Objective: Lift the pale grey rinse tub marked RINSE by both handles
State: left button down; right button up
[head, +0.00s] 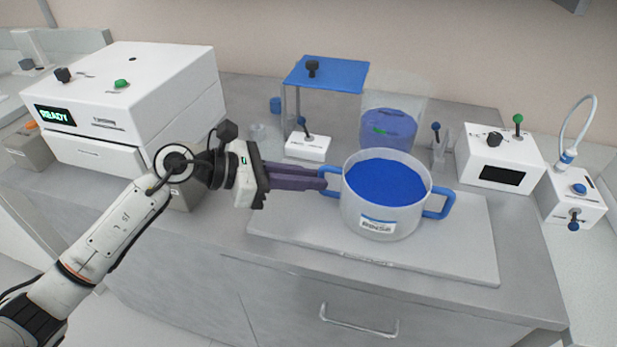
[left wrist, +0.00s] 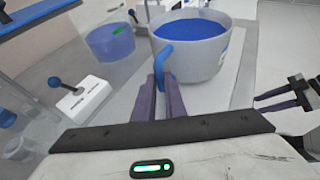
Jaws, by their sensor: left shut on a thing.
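The pale grey rinse tub (head: 408,222) stands upright on a light grey mat, full of blue up to near its rim. My right gripper (left wrist: 257,104) shows only in the left wrist view, open and empty, apart from the tub.
The light grey mat (head: 470,262) lies under the tub. A clear container with blue contents (head: 388,130) and a blue-topped stand (head: 325,74) are behind. A white box with a lever (head: 308,147) is near the left arm. A white device (head: 500,158) stands at right.

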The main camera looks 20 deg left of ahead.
dwell(0.9)
jog(key=c, duration=0.5)
